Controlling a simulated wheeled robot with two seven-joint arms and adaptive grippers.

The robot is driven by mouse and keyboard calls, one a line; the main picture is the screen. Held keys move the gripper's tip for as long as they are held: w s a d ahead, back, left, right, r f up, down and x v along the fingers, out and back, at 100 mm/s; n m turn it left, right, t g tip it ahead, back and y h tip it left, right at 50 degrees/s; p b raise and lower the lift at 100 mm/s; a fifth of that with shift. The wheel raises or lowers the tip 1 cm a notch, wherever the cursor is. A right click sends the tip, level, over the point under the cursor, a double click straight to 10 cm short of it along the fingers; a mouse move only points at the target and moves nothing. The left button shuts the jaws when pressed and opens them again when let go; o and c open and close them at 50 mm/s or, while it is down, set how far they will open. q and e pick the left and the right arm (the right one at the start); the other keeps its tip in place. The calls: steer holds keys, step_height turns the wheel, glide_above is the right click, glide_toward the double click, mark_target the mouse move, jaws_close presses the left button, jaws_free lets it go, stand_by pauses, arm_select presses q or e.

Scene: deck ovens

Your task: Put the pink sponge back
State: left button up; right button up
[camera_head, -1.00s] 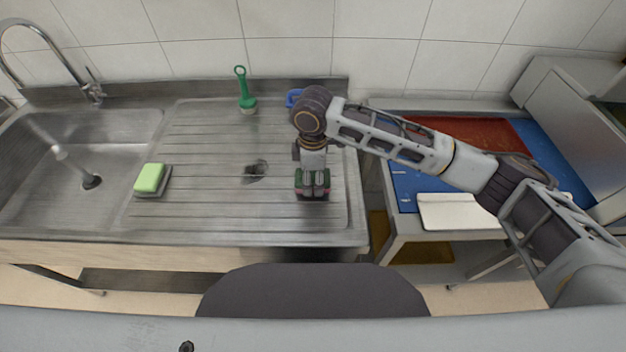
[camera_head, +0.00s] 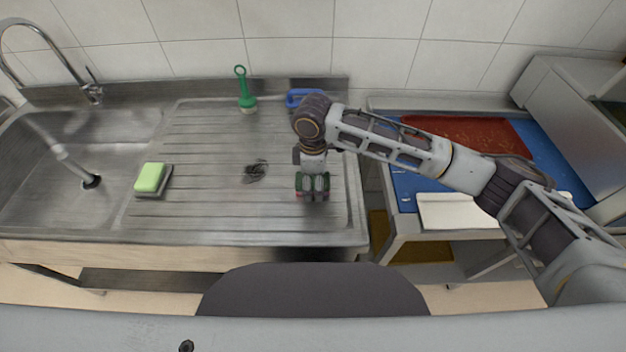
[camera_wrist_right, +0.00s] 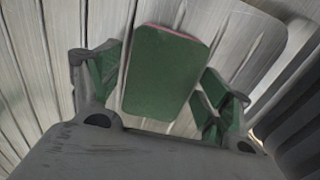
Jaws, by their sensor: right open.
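The pink sponge (camera_wrist_right: 165,75) lies on the drainboard and turns its dark green face up, with a thin pink edge at its top in the right wrist view. My right gripper (camera_head: 313,193) points down over it at the right part of the drainboard. Its two green-padded fingers (camera_wrist_right: 160,88) stand open on either side of the sponge, with visible gaps. In the head view the gripper hides most of the sponge. My left gripper is not in view.
A light green sponge (camera_head: 149,177) sits on a grey holder (camera_head: 163,190) by the sink basin (camera_head: 60,185). Dark steel wool (camera_head: 256,171) lies mid-drainboard. A green brush (camera_head: 246,100) and a blue item (camera_head: 298,97) stand at the back. A red board (camera_head: 465,135) lies to the right.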

mark_target(313, 180)
steer(key=shift+r, duration=0.1)
step_height(313, 180, up, 12)
stand_by(0.9)
stand_by(0.5)
